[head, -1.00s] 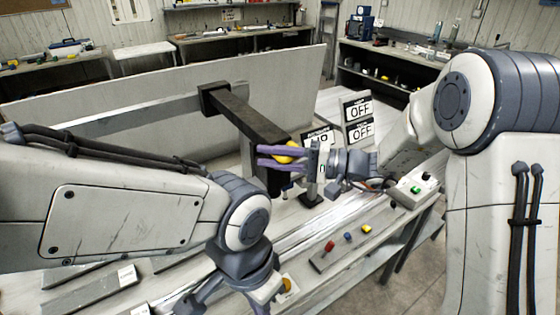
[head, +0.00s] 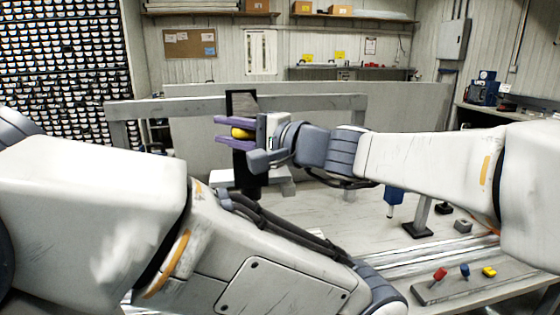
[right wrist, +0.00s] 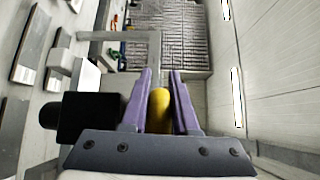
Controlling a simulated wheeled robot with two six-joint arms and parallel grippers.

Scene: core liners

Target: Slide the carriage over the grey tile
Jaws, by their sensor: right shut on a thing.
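The carriage (head: 241,104) is a dark upright block on a pale horizontal rail (head: 310,103), near the middle of its length. A yellow knob (head: 240,133) is on the carriage's near side. My right gripper (head: 234,132) has its purple fingers closed around the knob. In the right wrist view the knob (right wrist: 158,110) sits between both fingers, with the dark carriage (right wrist: 88,117) beside them. Flat grey tiles (right wrist: 30,45) lie on the table at the left of that view; I cannot tell which is the task's tile. My left arm crosses the lower head view; its gripper is out of frame.
A pale block (head: 222,178) shows under the carriage, partly hidden by it. A strip with red, blue and yellow knobs (head: 465,270) lies at the lower right. A dark-based stand (head: 420,222) is on the table. A panel (head: 410,110) stands behind the rail.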

